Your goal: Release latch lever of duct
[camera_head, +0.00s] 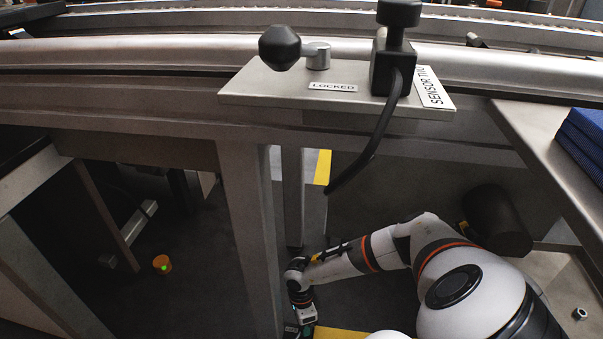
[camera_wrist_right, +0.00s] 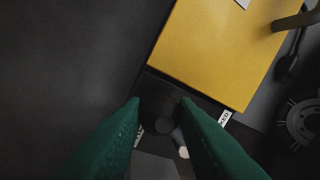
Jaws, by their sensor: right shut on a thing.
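My right gripper (camera_wrist_right: 160,103) has green fingers on either side of a dark round knob (camera_wrist_right: 160,124) in the right wrist view; it is shut on this knob. A short pale metal piece (camera_wrist_right: 183,151) shows beside it, and labels partly covered by the fingers read in part "KED". In the head view my right gripper (camera_head: 302,329) is low, at the bottom edge, and what it holds is hidden there. Another lever (camera_head: 281,47) with a black knob stands on a plate (camera_head: 258,92) labelled "LOCKED" at the top. My left gripper is not in view.
A yellow panel (camera_wrist_right: 215,50) lies close above my fingers in the wrist view. A black sensor block (camera_head: 391,67) with a hanging cable stands on the upper plate. A grey post (camera_head: 253,230) rises left of my right arm.

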